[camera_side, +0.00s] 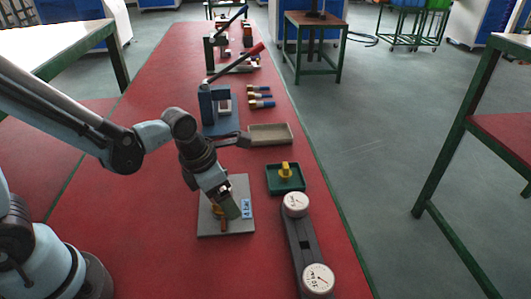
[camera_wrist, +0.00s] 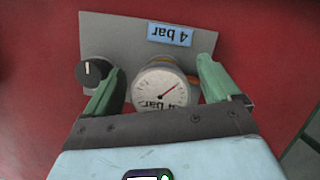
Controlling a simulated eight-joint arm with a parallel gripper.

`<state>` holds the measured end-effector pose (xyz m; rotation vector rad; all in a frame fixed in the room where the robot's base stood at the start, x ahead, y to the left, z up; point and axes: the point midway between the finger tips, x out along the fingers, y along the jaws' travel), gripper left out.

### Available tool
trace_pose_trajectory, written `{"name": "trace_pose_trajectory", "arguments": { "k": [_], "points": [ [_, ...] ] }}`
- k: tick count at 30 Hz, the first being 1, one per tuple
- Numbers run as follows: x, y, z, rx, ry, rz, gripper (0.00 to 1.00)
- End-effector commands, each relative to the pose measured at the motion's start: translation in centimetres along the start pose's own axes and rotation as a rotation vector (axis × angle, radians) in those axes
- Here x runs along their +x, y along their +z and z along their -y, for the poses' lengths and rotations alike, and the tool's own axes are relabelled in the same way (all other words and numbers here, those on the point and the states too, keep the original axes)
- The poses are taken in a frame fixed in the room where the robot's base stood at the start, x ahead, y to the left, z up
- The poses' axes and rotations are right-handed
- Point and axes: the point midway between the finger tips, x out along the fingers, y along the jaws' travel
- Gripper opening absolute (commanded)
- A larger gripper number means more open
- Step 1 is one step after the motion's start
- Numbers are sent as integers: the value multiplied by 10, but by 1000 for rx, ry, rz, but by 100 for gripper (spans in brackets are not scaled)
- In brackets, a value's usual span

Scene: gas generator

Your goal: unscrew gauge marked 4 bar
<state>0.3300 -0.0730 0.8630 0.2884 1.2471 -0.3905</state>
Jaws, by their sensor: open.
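My gripper (camera_wrist: 160,92) is open, with a green finger on each side of the gauge. The gauge stands on a grey plate (camera_wrist: 110,35) with a blue "4 bar" label (camera_wrist: 170,34). In the side view, my gripper (camera_side: 228,204) is low over the grey plate (camera_side: 240,184) and hides most of the gauge. The blue label (camera_side: 247,208) shows beside it.
A black knob (camera_wrist: 93,72) is close to the left finger. Right of the plate, a dark holder (camera_side: 305,250) carries two white gauges, and a green tray (camera_side: 285,188) holds a yellow part. A beige tray (camera_side: 270,134) and a blue press (camera_side: 218,108) stand farther back on the red table.

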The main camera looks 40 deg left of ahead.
Motion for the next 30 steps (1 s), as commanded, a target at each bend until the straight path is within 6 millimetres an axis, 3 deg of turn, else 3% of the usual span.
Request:
{"name": "trace_pose_trajectory", "arguments": {
  "k": [5,22,30],
  "points": [
    [-4,2,0,0,0,0,90],
    [-61,19,0,0,0,0,90],
    [-67,20,0,0,0,0,90]
  ]
}}
